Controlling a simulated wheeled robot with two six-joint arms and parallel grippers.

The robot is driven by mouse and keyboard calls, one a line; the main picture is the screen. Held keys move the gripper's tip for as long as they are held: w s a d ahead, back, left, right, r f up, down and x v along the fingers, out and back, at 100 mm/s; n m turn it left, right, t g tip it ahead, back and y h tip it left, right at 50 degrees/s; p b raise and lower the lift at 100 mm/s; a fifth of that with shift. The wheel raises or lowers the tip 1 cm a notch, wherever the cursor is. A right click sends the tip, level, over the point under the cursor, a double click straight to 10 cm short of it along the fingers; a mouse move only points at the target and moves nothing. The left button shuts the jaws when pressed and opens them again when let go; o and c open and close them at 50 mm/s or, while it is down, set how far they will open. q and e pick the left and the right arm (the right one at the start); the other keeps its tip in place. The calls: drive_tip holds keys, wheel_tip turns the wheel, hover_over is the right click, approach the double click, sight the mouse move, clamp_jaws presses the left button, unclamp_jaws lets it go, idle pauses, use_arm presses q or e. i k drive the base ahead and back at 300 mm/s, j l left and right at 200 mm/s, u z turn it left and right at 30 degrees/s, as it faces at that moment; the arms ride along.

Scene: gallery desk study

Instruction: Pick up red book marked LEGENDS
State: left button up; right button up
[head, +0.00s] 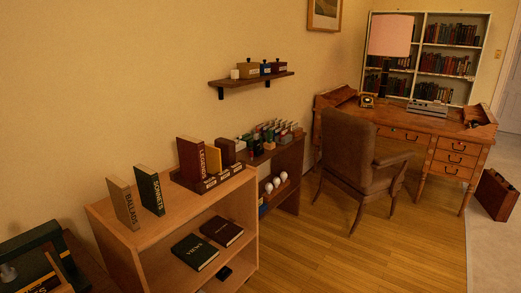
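The dark red book marked LEGENDS (190,159) stands upright on top of the low wooden bookcase (135,237), with its lettered spine facing out. It stands at the left end of a dark labelled holder (208,183), beside a yellow book (213,160) and a brown book (227,151). I cannot tell whether the books touch. Neither of my grippers is in the head view.
A tan BALLADS book (123,203) and a green SONNETS book (151,191) stand to the left on the bookcase top. Two dark books (195,252) lie on the shelf below. A wall shelf (251,79) hangs above. A chair (350,165) stands right. Wooden floor (320,255) is clear in front.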

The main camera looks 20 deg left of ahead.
sight(191, 152)
drive_tip(key=i+l+u, duration=0.1)
drive_tip(key=i, duration=0.45)
drive_tip(key=i+l+u, duration=0.1)
drive_tip(key=i, duration=0.5)
drive_tip(key=i+l+u, duration=0.1)
drive_tip(key=i, duration=0.45)
drive_tip(key=l, duration=0.1)
